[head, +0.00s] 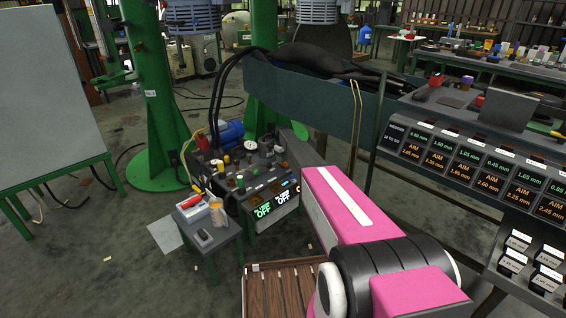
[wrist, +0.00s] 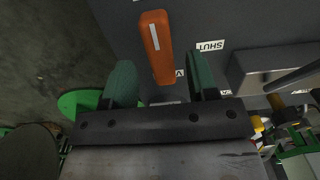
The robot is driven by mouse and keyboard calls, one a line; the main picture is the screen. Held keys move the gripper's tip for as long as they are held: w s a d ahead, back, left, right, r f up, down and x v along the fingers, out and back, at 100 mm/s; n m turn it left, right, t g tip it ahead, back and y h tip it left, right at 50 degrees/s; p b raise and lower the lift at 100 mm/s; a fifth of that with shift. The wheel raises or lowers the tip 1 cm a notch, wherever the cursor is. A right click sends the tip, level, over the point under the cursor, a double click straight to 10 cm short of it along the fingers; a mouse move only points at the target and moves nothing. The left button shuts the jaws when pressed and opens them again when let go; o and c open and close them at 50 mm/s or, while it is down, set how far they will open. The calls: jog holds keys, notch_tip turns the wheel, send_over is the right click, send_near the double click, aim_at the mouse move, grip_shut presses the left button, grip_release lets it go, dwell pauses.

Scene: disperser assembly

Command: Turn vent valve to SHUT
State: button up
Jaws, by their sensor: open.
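The vent valve handle (wrist: 155,45) is an orange bar with a white stripe, seen in the wrist view on a dark grey panel (wrist: 215,20). It points up the picture, tilted slightly left. A white SHUT label (wrist: 210,45), turned upside down, is to its right. A second label (wrist: 180,73) is mostly hidden behind my gripper. My gripper (wrist: 161,64) is open, with a green-padded finger on either side of the handle's lower part and visible gaps on both sides. The head view does not show my gripper, and I cannot pick out the valve there.
In the head view, a bench unit (head: 245,165) with gauges and OFF displays stands left of my arm. A small side table (head: 210,230) holds a cup and a red-and-white box. A wooden slatted surface (head: 285,290) is below. A console (head: 470,150) with thickness readouts is at right.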

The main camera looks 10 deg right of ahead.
jog(key=shift+f, duration=1.15)
jog(key=c, duration=0.9)
jog(key=m, duration=0.4)
jog(key=shift+m, duration=0.4)
jog(key=m, duration=0.4)
jog(key=shift+m, duration=0.3)
jog(key=m, duration=0.4)
jog(key=shift+m, duration=2.2)
